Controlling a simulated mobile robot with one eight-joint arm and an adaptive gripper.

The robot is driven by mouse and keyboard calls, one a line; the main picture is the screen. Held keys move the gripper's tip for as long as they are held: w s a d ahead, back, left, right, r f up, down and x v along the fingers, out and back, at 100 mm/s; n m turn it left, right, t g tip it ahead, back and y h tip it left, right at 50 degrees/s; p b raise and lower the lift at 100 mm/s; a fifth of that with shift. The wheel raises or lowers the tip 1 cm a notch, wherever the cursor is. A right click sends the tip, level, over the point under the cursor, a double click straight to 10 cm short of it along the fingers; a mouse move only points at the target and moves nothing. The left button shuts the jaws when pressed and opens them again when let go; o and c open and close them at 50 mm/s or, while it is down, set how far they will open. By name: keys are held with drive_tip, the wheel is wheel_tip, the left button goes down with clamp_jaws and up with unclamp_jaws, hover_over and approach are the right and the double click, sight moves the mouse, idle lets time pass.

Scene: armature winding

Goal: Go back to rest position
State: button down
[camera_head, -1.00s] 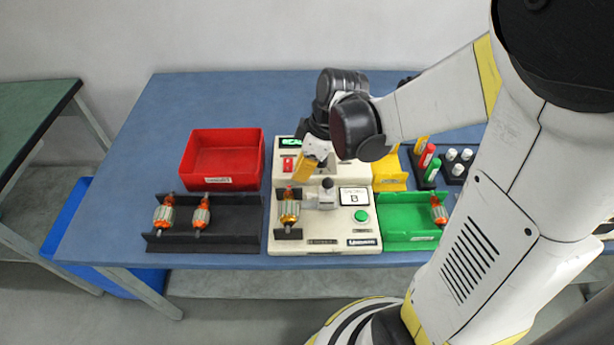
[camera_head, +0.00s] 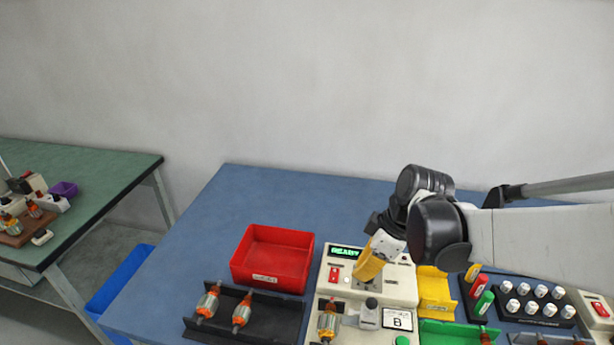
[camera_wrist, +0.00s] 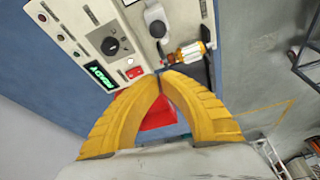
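My gripper (camera_head: 366,270) hangs above the cream winding machine (camera_head: 399,283), a little right of its red switch. In the wrist view my gripper (camera_wrist: 164,76) shows two yellow fingers with tips together and nothing held between them. The machine (camera_wrist: 138,22) shows there with a lit READY display (camera_wrist: 100,75), a black knob and the red switch. An armature (camera_head: 327,321) sits in the machine's front holder, apart from my gripper; it also shows in the wrist view (camera_wrist: 187,52).
A red bin (camera_head: 238,272) stands left of the machine. A black tray (camera_head: 281,325) holds two armatures. Right are a yellow holder (camera_head: 434,291), a green tray (camera_head: 450,331), markers and a rack of white-topped items (camera_head: 535,300). The blue table (camera_head: 215,226) is clear behind; a green table (camera_head: 105,175) stands left.

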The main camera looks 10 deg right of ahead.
drive_tip(key=s+a+r+m+t+h, duration=0.2)
drive_tip(key=s+r+m+t, duration=0.3)
drive_tip(key=m, duration=0.6)
drive_tip(key=shift+s+a+r+h, duration=0.2)
drive_tip(key=shift+s+r+h, duration=0.3)
drive_tip(key=shift+s+r, duration=0.9)
